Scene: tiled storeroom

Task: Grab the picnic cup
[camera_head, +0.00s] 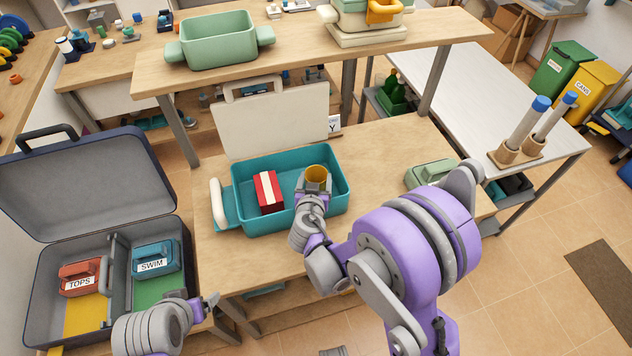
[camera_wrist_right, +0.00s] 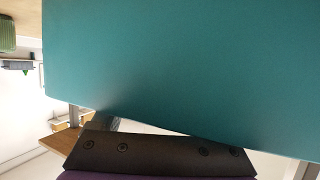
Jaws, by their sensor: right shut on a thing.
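The yellow cup (camera_head: 317,174) is at the right end of the teal box (camera_head: 285,227) on the wooden table. My right gripper (camera_head: 314,187) reaches in over the box's front wall and is shut on the cup. Its fingers partly hide the cup's near side. I cannot tell whether the cup touches the box floor. In the right wrist view a teal surface (camera_wrist_right: 180,70) fills most of the picture, and the cup does not show. My left gripper (camera_head: 209,302) is by the open suitcase, away from the cup. Its jaw opening is too small to judge.
A red block with a white stripe (camera_head: 268,191) lies in the box, left of the cup. A pale panel (camera_head: 272,122) stands behind the box. The open suitcase (camera_head: 90,190) is on the left. A green container (camera_head: 432,173) is on the table to the right.

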